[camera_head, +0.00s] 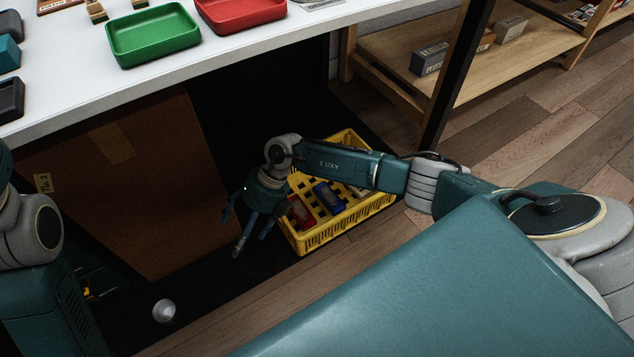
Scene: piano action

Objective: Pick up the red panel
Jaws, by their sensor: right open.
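My right gripper (247,230) is open and points downward, just left of the yellow crate (318,242) on the floor under the table. No object shows between its fingers. A red piece (300,212) lies in the crate's left part, close to the gripper and partly hidden by it and the crate wall. I cannot tell for sure whether this piece is the red panel. A blue piece (328,197) lies beside it. Part of my left arm shows at the left edge, but its gripper is not in view.
A large brown board (140,190) stands left of my right gripper. A wooden shelf (400,50) stands at the back right.

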